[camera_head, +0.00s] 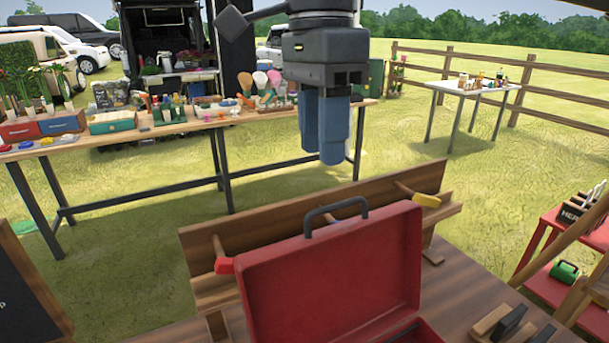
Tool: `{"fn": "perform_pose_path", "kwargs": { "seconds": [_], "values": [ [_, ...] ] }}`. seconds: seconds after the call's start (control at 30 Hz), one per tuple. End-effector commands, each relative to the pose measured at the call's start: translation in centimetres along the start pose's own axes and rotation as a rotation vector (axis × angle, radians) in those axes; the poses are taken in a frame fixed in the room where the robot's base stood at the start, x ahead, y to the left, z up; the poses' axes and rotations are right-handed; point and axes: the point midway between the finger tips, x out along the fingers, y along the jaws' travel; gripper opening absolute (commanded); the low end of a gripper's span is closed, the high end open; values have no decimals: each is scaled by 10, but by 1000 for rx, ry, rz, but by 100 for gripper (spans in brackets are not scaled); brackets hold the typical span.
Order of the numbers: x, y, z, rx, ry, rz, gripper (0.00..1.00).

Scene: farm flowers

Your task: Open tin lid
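A red metal tin box with a dark carry handle (335,215) stands on the wooden table in front of me. Its red lid (335,275) is raised and stands steeply, its broad face towards me. A little of the tin's inside (408,328) shows at the bottom edge; the rest of the tin is cut off by the frame. My gripper (323,158) hangs above and behind the lid, its blue fingers pointing down and apart from the lid. The fingers overlap in this view, so their gap is unclear. Nothing shows between them.
A wooden rack (290,225) with a red-ended and a yellow-ended peg stands right behind the lid. Wooden-handled tools (505,322) lie on the table to the right. A long table (185,125) full of goods and a white table (470,86) stand farther off on grass.

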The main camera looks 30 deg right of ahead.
Motion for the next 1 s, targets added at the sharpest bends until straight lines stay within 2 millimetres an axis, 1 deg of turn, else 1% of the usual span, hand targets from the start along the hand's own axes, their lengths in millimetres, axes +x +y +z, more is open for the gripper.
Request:
{"fn": "perform_pose_path", "kwargs": {
  "seconds": [0.07,0.17,0.4,0.6,0.73,0.97,1.0],
  "values": [
    [2,0,-1,1,2,0,36],
    [12,0,-1,1,2,2,36],
    [48,1,0,0,0,3,36],
    [70,0,0,1,0,1,36],
    [77,0,0,1,1,-1,36],
    [78,0,0,1,1,-1,36],
    [78,0,0,1,1,-1,34]
  ]
}}
